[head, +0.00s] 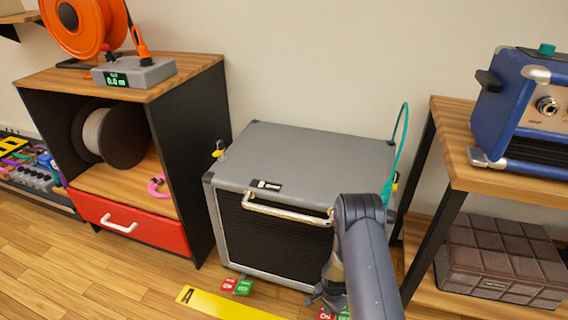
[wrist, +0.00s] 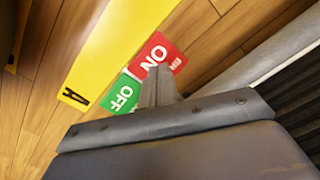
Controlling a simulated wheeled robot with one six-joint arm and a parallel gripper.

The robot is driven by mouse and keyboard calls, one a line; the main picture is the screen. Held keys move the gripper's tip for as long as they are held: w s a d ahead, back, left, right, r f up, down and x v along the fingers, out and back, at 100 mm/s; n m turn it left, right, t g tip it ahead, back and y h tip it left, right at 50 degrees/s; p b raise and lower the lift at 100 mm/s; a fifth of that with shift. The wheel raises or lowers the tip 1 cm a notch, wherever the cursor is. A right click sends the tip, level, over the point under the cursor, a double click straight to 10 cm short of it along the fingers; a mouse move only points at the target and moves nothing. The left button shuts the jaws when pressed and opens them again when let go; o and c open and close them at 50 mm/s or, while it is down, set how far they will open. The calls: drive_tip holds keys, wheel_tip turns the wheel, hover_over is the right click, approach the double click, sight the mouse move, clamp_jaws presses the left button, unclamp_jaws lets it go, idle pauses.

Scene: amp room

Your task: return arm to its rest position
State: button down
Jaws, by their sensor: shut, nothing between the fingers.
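My arm (head: 367,255) reaches down in front of the grey amp cabinet. My gripper (head: 322,298) hangs low near the floor by the cabinet's lower right front. In the wrist view, my gripper (wrist: 157,85) is shut with nothing between its fingers. Its fingertips overlap the red ON label (wrist: 160,53) and green OFF label (wrist: 121,95) in that picture; I cannot tell whether they touch. The arm hides part of the cabinet's right front.
The grey amp cabinet (head: 305,155) has a front handle (head: 287,208) and a teal cable (head: 400,150). A shelf unit (head: 185,78) stands left, a wooden rack (head: 457,112) with a blue amp (head: 505,110) right. A yellow strip (head: 225,303) lies on the floor. Open floor is at lower left.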

drive_tip(key=shift+r, duration=0.1)
wheel_tip(320, 180, up, 10)
drive_tip(key=p, duration=0.6)
drive_tip(key=shift+s+a+p, duration=0.2)
drive_tip(key=shift+s+p, duration=0.1)
drive_tip(key=shift+p, duration=0.05)
idle(0.8)
